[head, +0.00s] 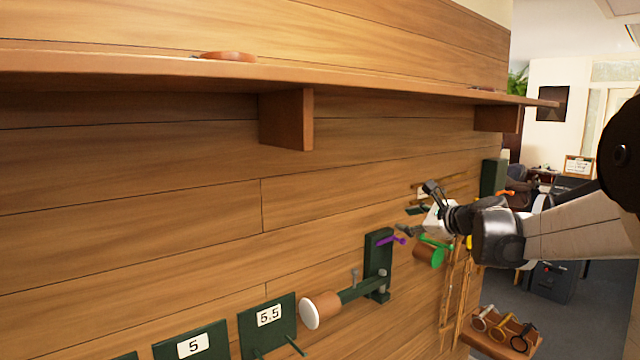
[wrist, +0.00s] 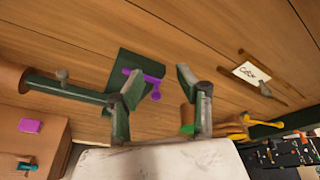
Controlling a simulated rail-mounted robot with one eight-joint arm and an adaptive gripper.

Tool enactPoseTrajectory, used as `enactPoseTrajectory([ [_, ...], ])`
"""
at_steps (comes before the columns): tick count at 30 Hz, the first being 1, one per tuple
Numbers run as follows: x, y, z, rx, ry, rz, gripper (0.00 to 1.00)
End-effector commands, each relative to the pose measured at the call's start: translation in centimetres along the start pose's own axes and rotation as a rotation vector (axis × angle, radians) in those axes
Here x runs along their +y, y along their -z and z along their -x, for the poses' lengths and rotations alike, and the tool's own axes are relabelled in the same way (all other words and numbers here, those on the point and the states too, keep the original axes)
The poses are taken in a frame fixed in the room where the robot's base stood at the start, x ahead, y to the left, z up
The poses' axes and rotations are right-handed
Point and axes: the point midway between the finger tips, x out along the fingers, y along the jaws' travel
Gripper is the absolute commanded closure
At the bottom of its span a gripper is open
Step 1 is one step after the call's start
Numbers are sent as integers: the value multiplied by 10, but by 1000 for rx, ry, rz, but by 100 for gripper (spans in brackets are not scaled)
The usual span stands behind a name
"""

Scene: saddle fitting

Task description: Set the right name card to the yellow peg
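My gripper (head: 420,210) is open in front of the wall, with nothing between its fingers. In the wrist view its two fingers (wrist: 158,90) stand apart, with a purple peg (wrist: 143,80) visible beyond them. A white card with dark writing (wrist: 252,73), too small to read surely, sits at a thin wooden rail right of the fingers. The yellow peg (wrist: 262,122) is lower right of the card; in the head view it (head: 469,242) is partly hidden by my arm. A green peg (head: 434,242) is left of it.
A dark green bracket (head: 378,262) carries the purple peg and an arm with a white-ended roller (head: 310,312). A long shelf (head: 180,72) runs above. A small wooden rack (head: 500,335) stands lower right.

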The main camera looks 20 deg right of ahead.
Motion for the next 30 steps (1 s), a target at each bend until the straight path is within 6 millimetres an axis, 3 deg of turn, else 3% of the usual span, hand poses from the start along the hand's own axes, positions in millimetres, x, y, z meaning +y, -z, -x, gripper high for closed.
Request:
enactPoseTrajectory([
  [1,-28,16,0,-11,42,-85,66],
  [6,-103,69,4,-82,173,-387,66],
  [12,-164,122,20,-169,282,-641,66],
  [15,-178,136,25,-196,309,-706,66],
  [20,-186,142,23,-211,320,-738,66],
  [30,-204,136,-26,-210,318,-735,66],
])
